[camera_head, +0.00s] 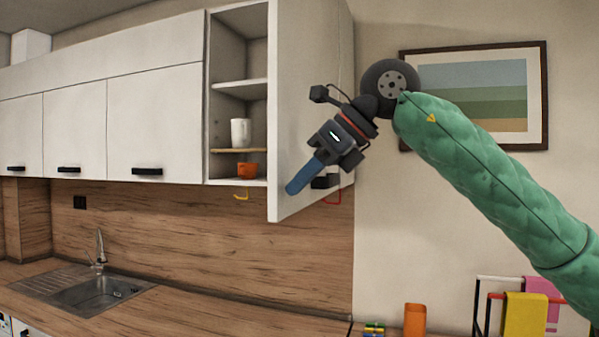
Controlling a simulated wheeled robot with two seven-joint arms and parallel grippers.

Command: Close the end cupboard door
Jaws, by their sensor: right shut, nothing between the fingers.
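The end cupboard door (290,60) is a white panel standing open at the right end of the wall cupboards. The open cupboard (237,172) beside it shows its shelves. A dark handle (325,181) shows low by the door, partly behind my gripper. My right gripper (294,188) has blue fingers, shut and empty. It is in front of the lower part of the door, pointing down and left. I cannot tell whether the fingertips touch the panel. My left gripper is not in view.
Inside the cupboard are a white mug (240,132) and an orange cup (248,170). A yellow hook (241,196) and a red hook (333,198) hang below. A framed picture (543,100) is on the right wall. The sink (85,295) is at lower left.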

